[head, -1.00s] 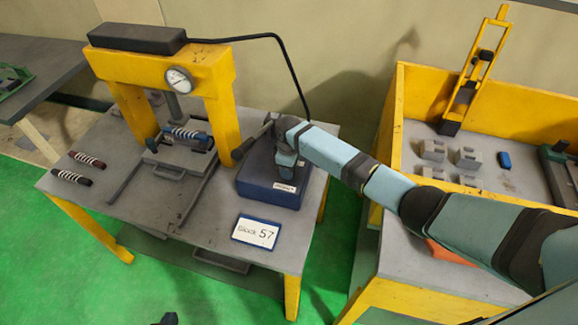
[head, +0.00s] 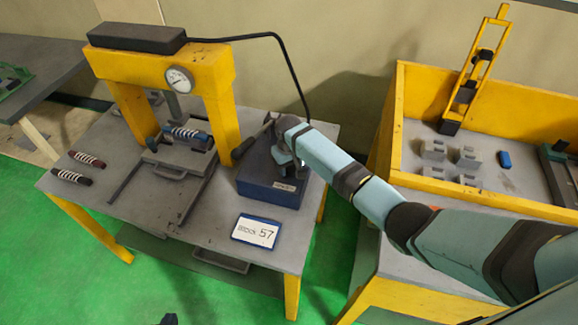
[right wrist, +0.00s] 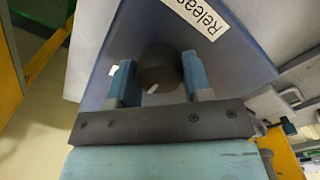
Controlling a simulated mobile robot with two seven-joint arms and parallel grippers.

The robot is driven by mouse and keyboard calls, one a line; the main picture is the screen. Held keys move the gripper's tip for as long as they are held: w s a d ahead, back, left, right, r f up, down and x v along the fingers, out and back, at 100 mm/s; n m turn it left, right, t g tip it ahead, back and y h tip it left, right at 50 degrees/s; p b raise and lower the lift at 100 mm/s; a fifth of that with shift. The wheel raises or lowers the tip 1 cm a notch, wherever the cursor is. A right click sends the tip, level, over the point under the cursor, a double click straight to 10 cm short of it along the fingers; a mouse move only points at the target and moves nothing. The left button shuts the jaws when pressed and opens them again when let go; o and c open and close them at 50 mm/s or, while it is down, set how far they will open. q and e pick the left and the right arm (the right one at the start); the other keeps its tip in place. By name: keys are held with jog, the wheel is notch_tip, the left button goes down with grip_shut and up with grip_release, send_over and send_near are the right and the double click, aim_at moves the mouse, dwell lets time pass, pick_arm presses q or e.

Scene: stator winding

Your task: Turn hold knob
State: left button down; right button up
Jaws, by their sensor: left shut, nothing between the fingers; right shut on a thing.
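The hold knob (right wrist: 160,72) is a dark round knob on the blue control box (head: 270,190), which sits at the right of the press table. My right gripper (head: 288,165) reaches down onto the box and hides the knob in the head view. In the right wrist view my right gripper's (right wrist: 157,82) two blue fingers stand on either side of the knob, closed on it. A small white mark shows on the knob, and a label reading "Release" (right wrist: 196,15) lies beyond it. Only a dark tip of my left gripper (head: 168,319) shows at the bottom edge.
A yellow press (head: 222,85) with a gauge stands left of the box, with a coil-wound part (head: 188,134) under it. A lever (head: 247,142) leans beside the box. A sign (head: 256,231) reading "Block 57" lies in front. A yellow-walled bench (head: 395,125) stands to the right.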

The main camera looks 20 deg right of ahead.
dwell(0.3)
jog(key=o, duration=0.9)
jog(key=shift+r, duration=0.1)
notch_tip(320, 180, up, 14)
jog(key=shift+f+b, duration=0.1)
jog(key=shift+b, duration=0.8)
